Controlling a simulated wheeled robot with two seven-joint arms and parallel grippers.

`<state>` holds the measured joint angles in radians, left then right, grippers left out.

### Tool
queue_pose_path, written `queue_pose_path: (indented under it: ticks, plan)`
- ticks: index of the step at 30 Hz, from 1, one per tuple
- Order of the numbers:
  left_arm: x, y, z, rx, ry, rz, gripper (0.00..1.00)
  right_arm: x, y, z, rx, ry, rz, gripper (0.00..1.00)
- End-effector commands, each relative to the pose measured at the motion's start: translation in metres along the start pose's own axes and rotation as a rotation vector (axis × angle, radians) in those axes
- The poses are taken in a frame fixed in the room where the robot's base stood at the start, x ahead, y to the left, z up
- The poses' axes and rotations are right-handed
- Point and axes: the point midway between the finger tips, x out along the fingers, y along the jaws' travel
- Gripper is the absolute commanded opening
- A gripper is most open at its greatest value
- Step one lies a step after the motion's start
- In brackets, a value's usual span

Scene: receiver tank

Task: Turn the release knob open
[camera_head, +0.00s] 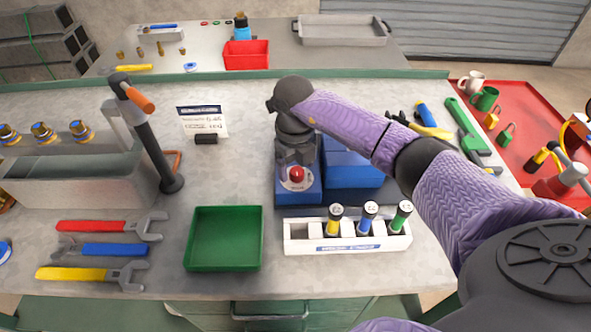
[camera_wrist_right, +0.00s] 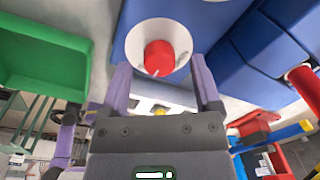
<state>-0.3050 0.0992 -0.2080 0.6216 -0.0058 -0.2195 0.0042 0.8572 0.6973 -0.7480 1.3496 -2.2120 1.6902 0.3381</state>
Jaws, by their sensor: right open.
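The red release knob (camera_head: 297,174) sits on a pale round dial on the front of a blue box (camera_head: 298,192) at the middle of the bench. In the right wrist view the red knob (camera_wrist_right: 158,57) shows with its white dial, just beyond my fingertips and roughly between them. My right gripper (camera_head: 297,158) points down close to the knob, just behind it in the head view. Its two fingers (camera_wrist_right: 163,78) are apart with nothing between them. I cannot tell whether they touch the dial. My left gripper is not in view.
A black post with an orange handle (camera_head: 160,150) rises at the left. Blue bins (camera_head: 350,165) stand right of the knob.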

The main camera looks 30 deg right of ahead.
Motion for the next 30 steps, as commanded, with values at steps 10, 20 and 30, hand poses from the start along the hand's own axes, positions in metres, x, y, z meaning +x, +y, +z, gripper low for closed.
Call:
queue_pose_path:
  ticks: [10,20,30]
  plan:
    - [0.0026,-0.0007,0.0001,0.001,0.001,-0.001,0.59,0.0117,0.0004,0.0001,-0.001,-0.002,0.001,0.81]
    - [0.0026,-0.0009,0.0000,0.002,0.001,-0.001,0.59,0.0114,0.0005,0.0002,-0.001,-0.002,0.002,0.15]
    - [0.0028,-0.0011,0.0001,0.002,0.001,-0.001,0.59,0.0112,0.0004,0.0003,-0.016,-0.003,0.002,0.00]
